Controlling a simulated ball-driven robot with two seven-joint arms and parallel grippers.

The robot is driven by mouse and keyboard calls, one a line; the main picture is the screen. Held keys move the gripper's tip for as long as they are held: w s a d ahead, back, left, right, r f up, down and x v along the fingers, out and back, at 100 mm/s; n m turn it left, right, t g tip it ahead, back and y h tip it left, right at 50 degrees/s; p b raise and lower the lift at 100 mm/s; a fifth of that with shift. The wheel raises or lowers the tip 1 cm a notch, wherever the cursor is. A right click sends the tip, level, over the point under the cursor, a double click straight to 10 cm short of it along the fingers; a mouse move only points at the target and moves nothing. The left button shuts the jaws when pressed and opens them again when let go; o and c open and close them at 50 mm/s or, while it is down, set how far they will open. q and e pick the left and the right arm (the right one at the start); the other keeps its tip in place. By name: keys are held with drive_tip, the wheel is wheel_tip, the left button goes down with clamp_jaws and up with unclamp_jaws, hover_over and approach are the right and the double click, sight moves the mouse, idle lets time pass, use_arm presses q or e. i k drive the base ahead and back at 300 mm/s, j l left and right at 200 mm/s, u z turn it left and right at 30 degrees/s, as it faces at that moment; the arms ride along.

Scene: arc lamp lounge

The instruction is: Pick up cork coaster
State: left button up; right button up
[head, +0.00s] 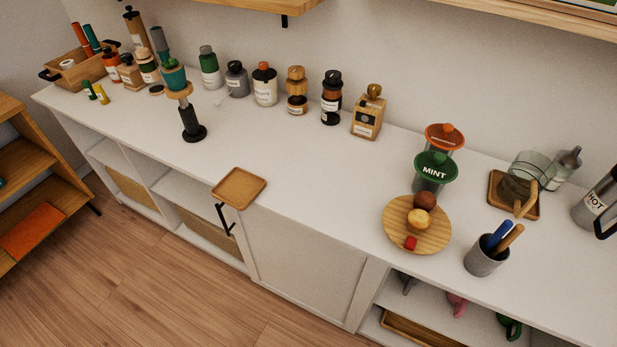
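A square tan-brown piece (239,187) with a slightly raised rim looks like the cork coaster. It lies flat at the front edge of the white counter, left of the middle in the head view. Its front side reaches the edge and seems to stick out a little past it. Nothing lies on it and nothing touches it from above. Neither my left nor my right gripper is in view.
The white counter (310,185) is clear around the square piece. A black grinder-like stand (190,118) stands behind it to the left. A round wooden board (395,228) and a grey cup (480,261) are to the right. Bottles line the wall.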

sight(238, 189)
drive_tip(key=j+z, duration=1.35)
